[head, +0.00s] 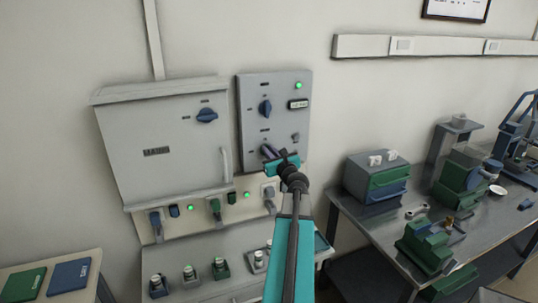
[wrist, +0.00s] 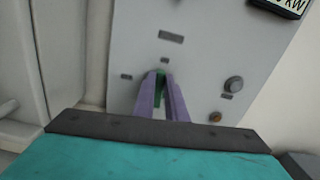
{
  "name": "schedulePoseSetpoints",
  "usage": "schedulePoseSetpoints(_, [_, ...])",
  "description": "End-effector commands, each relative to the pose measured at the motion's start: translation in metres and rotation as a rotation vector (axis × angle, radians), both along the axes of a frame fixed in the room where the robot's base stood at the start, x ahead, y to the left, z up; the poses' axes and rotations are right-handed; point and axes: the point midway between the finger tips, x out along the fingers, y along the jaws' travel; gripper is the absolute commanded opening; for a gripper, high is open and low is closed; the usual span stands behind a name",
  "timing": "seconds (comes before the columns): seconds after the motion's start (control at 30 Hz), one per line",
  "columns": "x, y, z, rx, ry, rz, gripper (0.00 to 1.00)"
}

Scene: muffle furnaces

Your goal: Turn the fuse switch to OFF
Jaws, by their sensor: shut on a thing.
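The grey control panel (head: 285,90) hangs on the wall, with a blue rotary switch (head: 265,107) in its upper half. My gripper (head: 267,150) reaches the lower part of this panel. In the wrist view, its two purple fingers are shut on a green switch knob (wrist: 160,88), which shows as a narrow strip between them. Small label plates sit above and to the left of this knob, too blurred to read. The fingers hide most of the knob, so its exact pointing direction cannot be told.
A larger grey cabinet (head: 160,145) with a blue rotary switch (head: 207,115) stands just left of the panel. A dark round button (wrist: 233,84) lies right of my fingers. A metal bench (head: 400,235) with several devices is at the right.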

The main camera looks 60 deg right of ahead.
Motion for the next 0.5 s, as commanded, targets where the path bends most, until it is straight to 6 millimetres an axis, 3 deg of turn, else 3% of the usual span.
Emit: schedulePoseSetpoints(0.5, [0.0071,0.0059,-0.0045,-0.298,0.211,0.002,0.0])
